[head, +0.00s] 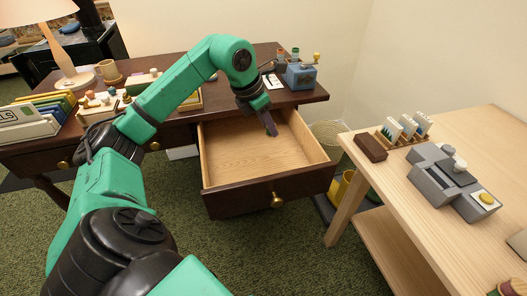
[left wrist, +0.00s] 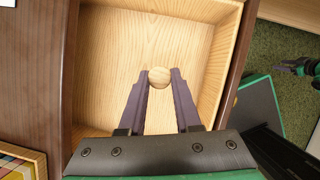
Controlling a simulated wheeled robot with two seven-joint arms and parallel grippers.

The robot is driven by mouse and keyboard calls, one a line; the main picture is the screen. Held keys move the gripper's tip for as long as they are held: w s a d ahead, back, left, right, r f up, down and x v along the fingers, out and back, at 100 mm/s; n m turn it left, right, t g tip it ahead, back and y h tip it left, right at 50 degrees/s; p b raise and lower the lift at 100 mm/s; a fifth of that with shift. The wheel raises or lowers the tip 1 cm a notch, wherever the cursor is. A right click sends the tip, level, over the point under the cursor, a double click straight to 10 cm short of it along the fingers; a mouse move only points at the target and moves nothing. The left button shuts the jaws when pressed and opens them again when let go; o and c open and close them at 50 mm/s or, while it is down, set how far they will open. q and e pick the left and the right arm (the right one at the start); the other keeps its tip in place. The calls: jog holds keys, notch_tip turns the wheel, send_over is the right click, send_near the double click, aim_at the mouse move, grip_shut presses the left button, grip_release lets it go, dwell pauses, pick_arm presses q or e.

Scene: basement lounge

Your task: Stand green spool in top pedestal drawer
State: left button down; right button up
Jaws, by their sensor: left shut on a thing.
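The top pedestal drawer (head: 278,200) is pulled open from the dark wooden desk (head: 185,118); its pale wooden inside looks bare apart from my gripper's reach. My left gripper (head: 271,130) points down over the drawer's back right part. In the left wrist view, my left gripper (left wrist: 159,82) is shut on a small round wooden piece (left wrist: 159,77), which looks like a spool seen end-on. Its side and any green on it are hidden. The drawer floor (left wrist: 125,35) lies beneath it; I cannot tell whether they touch.
A pale table (head: 350,185) with a brown block (head: 370,147) and a grey device (head: 452,182) is at the right.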

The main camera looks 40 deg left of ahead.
pick_arm(q)
jog(key=b, duration=0.3)
send_near(272, 166)
jog(key=x, duration=0.5)
jog(key=shift+f, duration=0.1)
jog(key=shift+w+f, duration=0.1)
jog(key=shift+f, duration=0.25)
pick_arm(e)
notch_tip(272, 166, up, 9)
jog(key=w+a, duration=0.2)
jog(key=shift+w+f+y, duration=0.15)
jog(key=shift+w+y, duration=0.05)
jog(key=shift+y, duration=0.1)
pick_arm(q)
jog(key=shift+f, duration=0.1)
jog(key=c, duration=0.6)
grip_release()
pick_arm(e)
jog(key=shift+r, duration=0.2)
pick_arm(q)
jog(key=shift+r, duration=0.25)
jog(key=v, duration=0.5)
jog(key=shift+a+f, duration=0.1)
jog(key=v, duration=0.7)
pick_arm(e)
jog(key=shift+r, duration=0.7)
